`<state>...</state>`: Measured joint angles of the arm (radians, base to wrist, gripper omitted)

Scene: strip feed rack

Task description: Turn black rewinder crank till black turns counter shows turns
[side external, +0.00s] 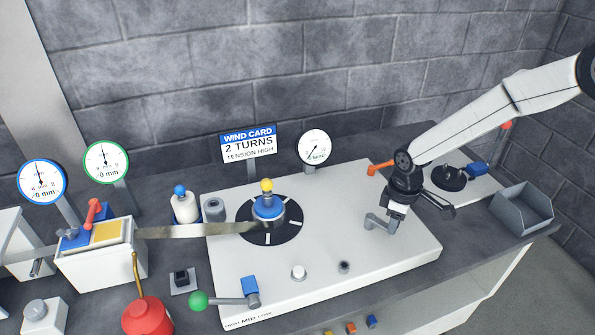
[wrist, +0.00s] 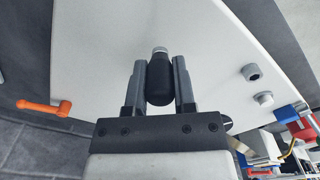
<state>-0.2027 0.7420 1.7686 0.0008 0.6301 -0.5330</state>
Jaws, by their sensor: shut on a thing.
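My gripper (side external: 396,209) is over the right part of the white rewinder plate. In the wrist view, my gripper (wrist: 159,85) is shut on the black crank handle (wrist: 159,82), which stands between its two fingers with a silver end showing beyond them. In the side view my gripper mostly hides the handle; a grey bent piece (side external: 374,223) shows just left of the fingers. The black-rimmed turns counter (side external: 314,147) stands at the plate's back edge; its needle points to the lower left, and its figures are too small to read.
A wind card (side external: 249,144) reads 2 TURNS, TENSION HIGH. A black reel disc (side external: 297,213) with a blue, yellow-topped hub takes the metal strip (side external: 190,231). An orange lever (side external: 380,167) is close behind my gripper. A green-knobbed lever (side external: 198,300) is at the front; a grey bin (side external: 522,207) stands right.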

